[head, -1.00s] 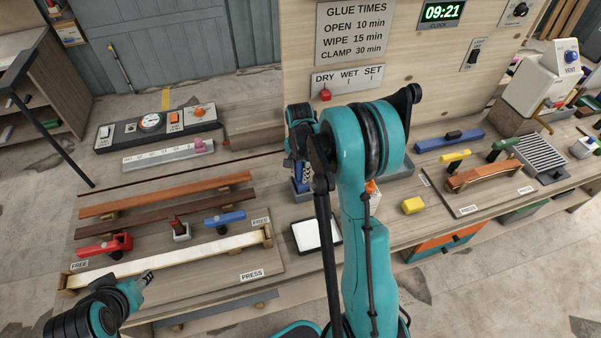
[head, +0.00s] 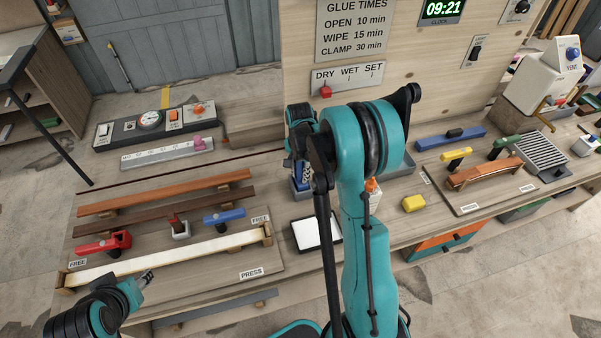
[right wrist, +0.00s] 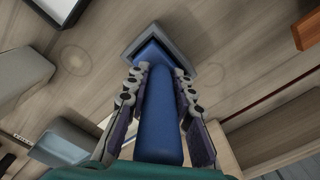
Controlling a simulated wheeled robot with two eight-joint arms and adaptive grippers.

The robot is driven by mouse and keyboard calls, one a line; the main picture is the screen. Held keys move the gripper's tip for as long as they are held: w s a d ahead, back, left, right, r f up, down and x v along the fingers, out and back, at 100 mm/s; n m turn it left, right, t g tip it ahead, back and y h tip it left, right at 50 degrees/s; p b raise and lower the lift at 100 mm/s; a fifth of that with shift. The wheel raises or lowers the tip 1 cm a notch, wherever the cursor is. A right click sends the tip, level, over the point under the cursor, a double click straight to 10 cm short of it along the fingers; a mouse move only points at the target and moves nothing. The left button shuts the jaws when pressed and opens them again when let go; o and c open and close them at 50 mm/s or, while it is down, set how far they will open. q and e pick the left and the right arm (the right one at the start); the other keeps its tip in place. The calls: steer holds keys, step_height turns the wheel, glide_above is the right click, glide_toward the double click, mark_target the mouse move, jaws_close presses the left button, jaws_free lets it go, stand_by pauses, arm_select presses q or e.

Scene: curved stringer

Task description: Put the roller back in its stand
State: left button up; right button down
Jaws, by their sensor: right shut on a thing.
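The roller's blue handle (right wrist: 158,115) stands between the fingers of my right gripper (right wrist: 161,72) in the right wrist view. My right gripper is shut on it. The handle's far end meets a grey square stand (right wrist: 128,47), at or inside its rim; I cannot tell how deep it sits. The roller head is hidden. In the head view the right gripper (head: 301,168) points down behind my arm, with the blue handle and grey stand (head: 300,194) partly visible below. My left gripper (head: 147,275) is at lower left, away from the roller; its opening is too small to judge.
A white pad in a dark tray (head: 315,232) lies in front of the stand. Wooden strips and a clamp board (head: 215,262) with red and blue clamps fill the left bench. An upright panel (head: 300,60) stands behind.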

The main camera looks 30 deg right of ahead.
steer(key=shift+f+b, duration=0.4)
steer(key=shift+f, duration=0.15)
steer(key=c, duration=0.7)
jaws_free()
steer(key=shift+r, duration=0.15)
steer(key=shift+r+p, duration=2.95)
steer(key=shift+r, duration=1.5)
